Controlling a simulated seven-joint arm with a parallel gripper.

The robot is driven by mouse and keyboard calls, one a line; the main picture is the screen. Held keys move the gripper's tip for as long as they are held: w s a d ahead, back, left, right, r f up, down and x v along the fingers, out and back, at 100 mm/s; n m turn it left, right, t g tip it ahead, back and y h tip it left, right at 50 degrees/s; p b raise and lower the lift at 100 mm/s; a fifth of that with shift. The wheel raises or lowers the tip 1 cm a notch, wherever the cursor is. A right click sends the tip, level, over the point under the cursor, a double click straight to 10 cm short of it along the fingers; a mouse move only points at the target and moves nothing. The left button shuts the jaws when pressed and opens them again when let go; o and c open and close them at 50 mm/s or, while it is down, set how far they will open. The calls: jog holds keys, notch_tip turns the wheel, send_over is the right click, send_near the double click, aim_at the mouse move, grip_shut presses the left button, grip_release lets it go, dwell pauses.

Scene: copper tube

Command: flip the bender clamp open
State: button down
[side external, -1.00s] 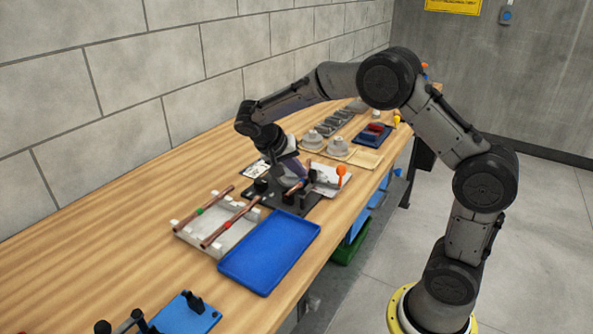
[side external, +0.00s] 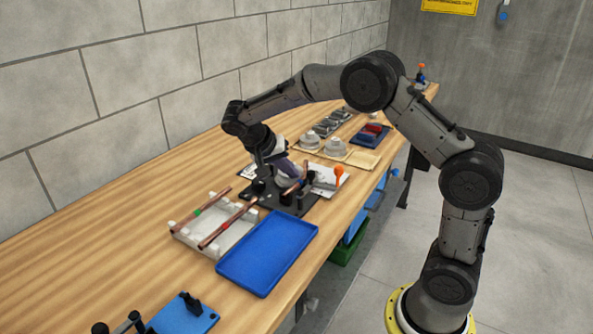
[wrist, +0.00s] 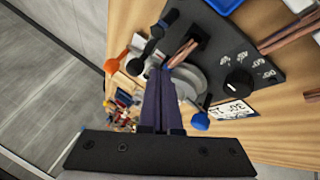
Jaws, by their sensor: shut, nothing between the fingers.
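The tube bender is a black plate (side external: 290,203) with a grey round die, and it lies on the bench in the side view. The plate also shows in the wrist view (wrist: 245,55), with the grey die (wrist: 188,84). A copper tube (wrist: 183,52) sits in the bender beside a black upright part (wrist: 165,22), perhaps the clamp lever; I cannot tell its exact position. An orange-knobbed handle (side external: 340,171) stands at the bender's right. My gripper (wrist: 167,74) is shut and empty, its fingertips over the die close to the tube. Contact cannot be told.
A white rack (side external: 216,236) with copper tubes and an empty blue tray (side external: 267,252) lie in front of the bender. A printed card (wrist: 234,110) lies beside the plate. Grey fittings (side external: 336,147) and a dark blue tray (side external: 371,137) stand behind. Left bench is clear.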

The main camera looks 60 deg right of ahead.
jog(key=w+f+v, duration=0.1)
jog(key=v, duration=1)
jog(key=shift+w+a, duration=0.25)
jog(key=shift+a, duration=0.2)
jog(key=shift+r, duration=0.1)
